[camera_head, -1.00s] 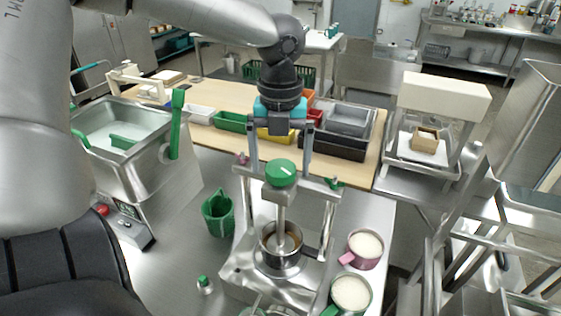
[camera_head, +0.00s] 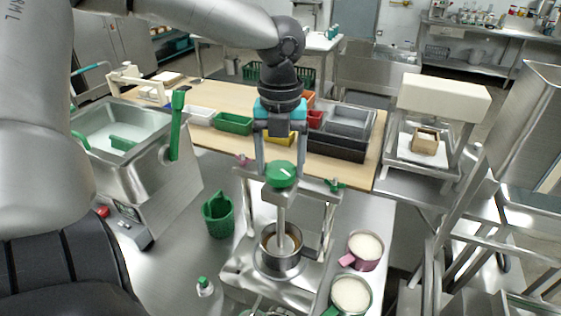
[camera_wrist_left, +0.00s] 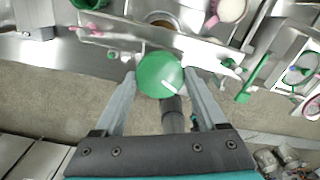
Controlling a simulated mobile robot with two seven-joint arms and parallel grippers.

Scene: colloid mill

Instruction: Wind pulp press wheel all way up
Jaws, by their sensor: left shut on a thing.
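The pulp press wheel (camera_head: 282,175) is a round green knob with a white mark, on top of a vertical spindle (camera_head: 282,220). The spindle runs down through the press crossbar into a steel pot (camera_head: 280,262) on the press base. My left gripper (camera_head: 280,168) comes down from above and is shut on the wheel, one finger on each side. In the left wrist view the wheel (camera_wrist_left: 160,75) sits between the fingertips, with its white mark pointing to the lower right. My right gripper is not in view.
A green clamp handle (camera_head: 335,185) and a pink one (camera_head: 243,160) stand on the crossbar beside the wheel. A pink jug (camera_head: 365,250) and a green jug (camera_head: 350,295) stand right of the press. A green basket (camera_head: 219,215) stands left. Coloured bins line the back.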

